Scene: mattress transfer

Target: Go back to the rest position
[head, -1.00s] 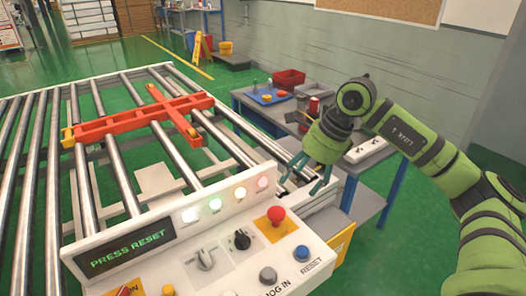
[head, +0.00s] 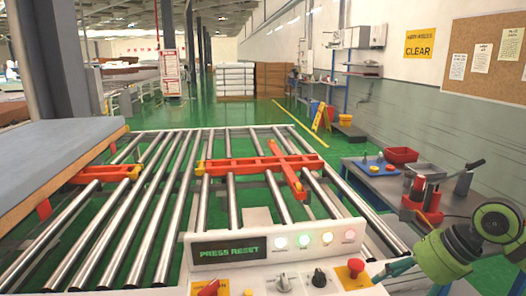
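My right gripper (head: 412,278) is at the lower right, beside the right end of the control panel (head: 366,272). Its teal fingers are spread apart with nothing between them, and the lower one is partly cut off by the picture edge. Its green arm comes in from the right edge. My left gripper is not in view. The panel's display (head: 228,250) reads PRESS RESET. A red button (head: 355,265) and a row of lit lamps show on the panel; its lower part is out of view.
The roller conveyor (head: 232,200) fills the middle, with a red-orange frame (head: 262,165) across it. A blue-grey mattress (head: 50,155) lies at the left. A side table (head: 385,188) with a red bin (head: 403,155) and a red press (head: 425,195) stands at the right, near my arm.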

